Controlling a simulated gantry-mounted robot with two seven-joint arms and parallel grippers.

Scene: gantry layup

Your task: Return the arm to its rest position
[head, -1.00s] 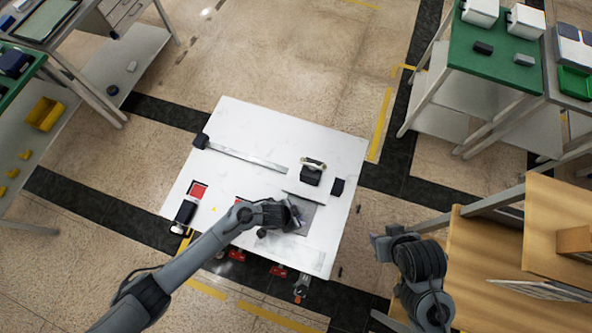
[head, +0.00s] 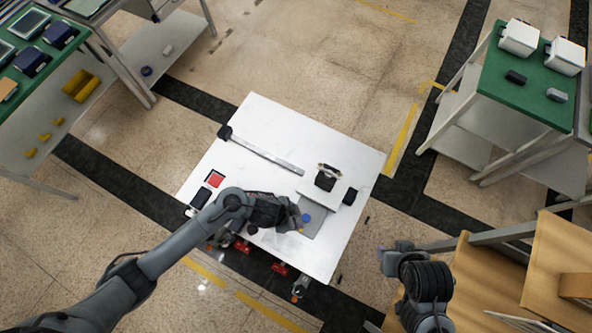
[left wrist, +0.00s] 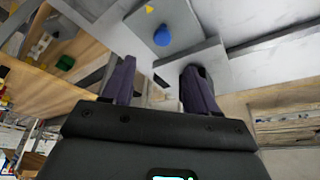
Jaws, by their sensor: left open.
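My left gripper (head: 292,222) is above the front part of the white table (head: 255,125). A round blue piece (head: 306,218) lies on a grey plate (head: 316,229) by the fingertips in the head view. In the left wrist view the blue piece (left wrist: 163,37) is beyond the fingers, apart from them. My right gripper (head: 387,262) is at the lower right, off the table; its fingers are too unclear to read.
A green-topped bench (head: 535,95) stands at the right, wooden shelving (head: 490,265) at the lower right. Open floor lies behind the table.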

